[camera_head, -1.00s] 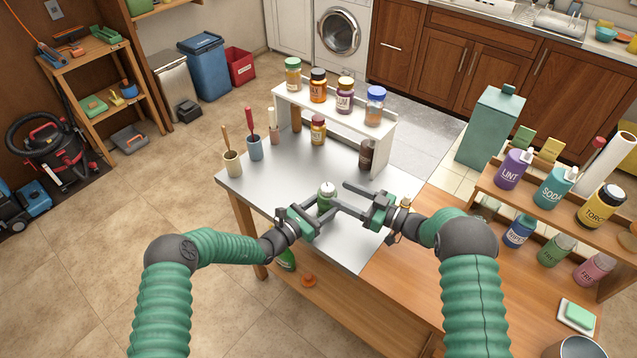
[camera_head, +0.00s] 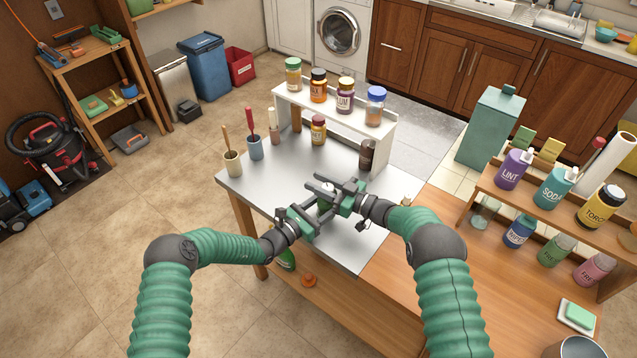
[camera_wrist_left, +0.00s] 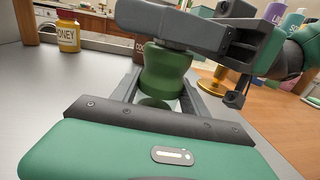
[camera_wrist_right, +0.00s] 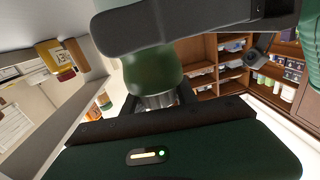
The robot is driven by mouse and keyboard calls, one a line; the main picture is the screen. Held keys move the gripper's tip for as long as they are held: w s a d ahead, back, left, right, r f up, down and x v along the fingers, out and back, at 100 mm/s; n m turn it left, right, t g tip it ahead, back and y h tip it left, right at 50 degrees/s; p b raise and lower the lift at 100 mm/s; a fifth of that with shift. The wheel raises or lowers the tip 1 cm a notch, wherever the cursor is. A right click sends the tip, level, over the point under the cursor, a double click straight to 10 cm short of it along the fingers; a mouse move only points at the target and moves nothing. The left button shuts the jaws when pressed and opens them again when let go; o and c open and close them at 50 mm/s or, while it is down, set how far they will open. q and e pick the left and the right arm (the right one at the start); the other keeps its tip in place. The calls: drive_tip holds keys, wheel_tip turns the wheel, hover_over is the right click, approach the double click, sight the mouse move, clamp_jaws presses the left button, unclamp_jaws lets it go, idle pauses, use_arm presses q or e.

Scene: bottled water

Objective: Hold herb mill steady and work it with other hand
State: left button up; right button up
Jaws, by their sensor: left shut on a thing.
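The herb mill has a green waisted body, seen in the left wrist view (camera_wrist_left: 165,72), and a silvery end, seen in the right wrist view (camera_wrist_right: 158,98). In the head view its pale top (camera_head: 327,187) shows between my grippers, which hide most of the body. My left gripper (camera_head: 318,212) is shut on the mill body and holds it upright over the metal tabletop. My right gripper (camera_head: 334,194) is at the mill's upper part, its fingers on either side of the silvery end. I cannot tell whether they press on it.
The metal tabletop (camera_head: 270,187) has free room on the left. A white shelf (camera_head: 345,122) with several jars stands at the back. A honey jar (camera_head: 318,130) and a dark brown jar (camera_head: 367,155) are behind my grippers. Utensil holders (camera_head: 233,164) stand at the left.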

clamp_jaws()
drive_tip(key=shift+w+t, duration=0.1)
drive_tip(key=shift+t, duration=0.2)
drive_tip(key=m+t+h, duration=0.2)
drive_tip(key=m+h, duration=0.1)
drive_tip(key=h, duration=0.1)
drive_tip(key=w+d+m+t+h, duration=0.1)
drive_tip(key=m+t+h, duration=0.2)
drive_tip(key=m+h, duration=0.1)
drive_tip(key=d+m+t+h, duration=0.1)
drive_tip(key=m+t+h, duration=0.2)
drive_tip(key=h, duration=0.2)
drive_tip(key=shift+w, duration=0.15)
drive_tip(key=shift+m+h, duration=0.3)
drive_tip(key=shift+h, duration=0.1)
drive_tip(key=o, duration=0.8)
unclamp_jaws()
drive_tip(key=shift+o, duration=0.2)
